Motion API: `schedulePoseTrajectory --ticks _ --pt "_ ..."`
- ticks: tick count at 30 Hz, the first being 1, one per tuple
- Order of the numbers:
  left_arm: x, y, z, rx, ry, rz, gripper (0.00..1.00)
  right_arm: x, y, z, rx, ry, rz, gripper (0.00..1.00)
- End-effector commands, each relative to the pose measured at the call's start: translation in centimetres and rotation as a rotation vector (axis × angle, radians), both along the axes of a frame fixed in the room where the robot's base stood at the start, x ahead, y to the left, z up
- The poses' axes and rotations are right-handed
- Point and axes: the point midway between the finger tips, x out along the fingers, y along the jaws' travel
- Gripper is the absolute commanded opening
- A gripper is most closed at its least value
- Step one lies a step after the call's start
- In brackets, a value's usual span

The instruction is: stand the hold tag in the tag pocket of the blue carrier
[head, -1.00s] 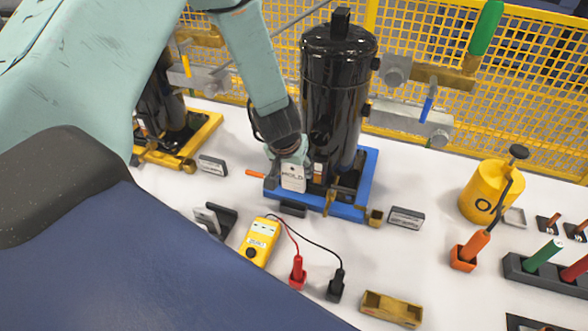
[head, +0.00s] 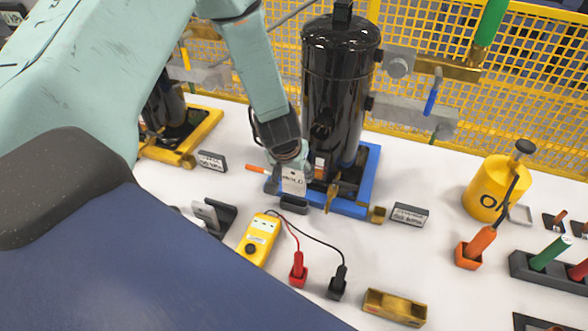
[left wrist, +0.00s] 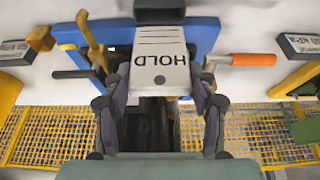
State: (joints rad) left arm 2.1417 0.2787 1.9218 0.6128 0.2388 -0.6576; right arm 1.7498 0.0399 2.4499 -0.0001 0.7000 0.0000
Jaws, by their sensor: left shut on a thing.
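The white hold tag (head: 293,182), printed HOLD, is gripped in my left gripper (head: 290,164) at the front of the blue carrier (head: 354,207). It also shows in the left wrist view (left wrist: 160,58) between the two fingers (left wrist: 160,82). The dark tag pocket (head: 293,205) is at the carrier's front edge, and in the wrist view it is at the top (left wrist: 159,13). The tag stands nearly upright, its lower edge at the pocket's mouth. I cannot tell whether that edge is inside. My right gripper is not in view.
A black compressor (head: 336,90) stands on the carrier, close behind the gripper. An orange-handled valve (left wrist: 258,60) and a brass lever (head: 331,195) flank the tag. A yellow meter (head: 259,239) with red and black leads lies in front. Yellow mesh (head: 530,90) stands behind.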

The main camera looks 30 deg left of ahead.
Motion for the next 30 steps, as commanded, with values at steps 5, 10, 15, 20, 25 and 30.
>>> schedulePoseTrajectory --ticks 5,10,15,20,25,30 --pt "0.0 -0.1 -1.5 0.001 0.001 -0.002 0.36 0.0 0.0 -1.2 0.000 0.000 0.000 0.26" --pt "0.0 -0.1 -2.7 0.000 0.001 -0.001 0.36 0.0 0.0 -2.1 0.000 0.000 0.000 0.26" --pt "0.0 -0.1 -3.8 0.001 0.000 -0.002 0.36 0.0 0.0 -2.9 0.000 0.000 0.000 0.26" --pt "0.0 -0.1 -4.8 0.000 0.000 -0.001 0.36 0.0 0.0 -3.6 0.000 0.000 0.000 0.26" --pt "0.0 -0.1 -5.5 0.000 0.000 -0.001 0.36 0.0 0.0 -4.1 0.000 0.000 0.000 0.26" --pt "0.0 -0.1 -5.8 0.000 0.000 0.000 0.36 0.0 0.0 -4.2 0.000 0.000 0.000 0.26"
